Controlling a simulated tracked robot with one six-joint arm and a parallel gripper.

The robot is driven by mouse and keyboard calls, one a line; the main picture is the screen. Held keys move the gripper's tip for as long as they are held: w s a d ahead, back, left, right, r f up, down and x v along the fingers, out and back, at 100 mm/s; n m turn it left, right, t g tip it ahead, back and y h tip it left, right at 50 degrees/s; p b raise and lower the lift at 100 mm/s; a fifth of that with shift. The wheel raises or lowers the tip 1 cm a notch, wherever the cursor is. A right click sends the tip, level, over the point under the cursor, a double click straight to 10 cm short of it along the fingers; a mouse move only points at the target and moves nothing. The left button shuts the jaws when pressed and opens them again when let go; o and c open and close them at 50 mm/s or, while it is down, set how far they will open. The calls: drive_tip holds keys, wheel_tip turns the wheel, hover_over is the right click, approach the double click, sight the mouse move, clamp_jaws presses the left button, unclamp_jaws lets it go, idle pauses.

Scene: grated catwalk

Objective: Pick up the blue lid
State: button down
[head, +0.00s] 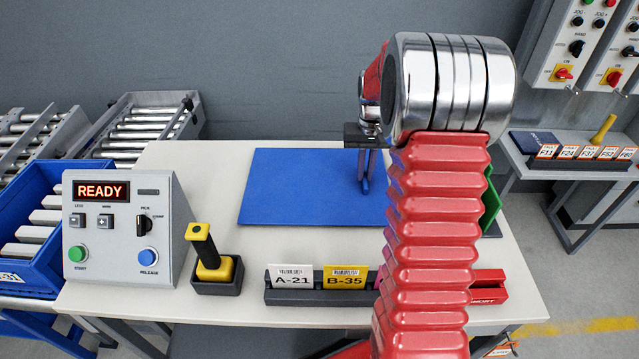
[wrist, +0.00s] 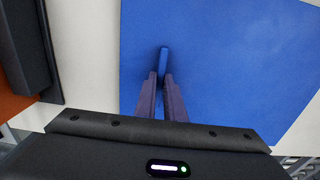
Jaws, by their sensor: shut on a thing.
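My gripper (head: 367,178) points down over the blue mat (head: 290,185) on the pale table. Its two fingers (wrist: 164,85) are close together in the wrist view. A narrow, darker blue piece, which looks like the blue lid (wrist: 163,58), sits between the fingertips. It also shows as a small blue shape (head: 366,188) at the finger ends in the head view. Only a thin part of it is visible, so its full shape is hidden. I cannot tell whether it touches the mat.
A control box reading READY (head: 125,230) and a yellow-black handle in a holder (head: 212,262) stand at the left. A card rack (head: 318,297) lines the front. A green item (head: 491,205) and red bin (head: 490,286) are partly behind my arm. The mat's left is clear.

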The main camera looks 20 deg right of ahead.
wheel_tip(320, 180, up, 10)
idle(0.7)
drive_tip(key=shift+r, duration=0.1)
idle(0.4)
wheel_tip(320, 180, up, 8)
idle(0.3)
idle(0.6)
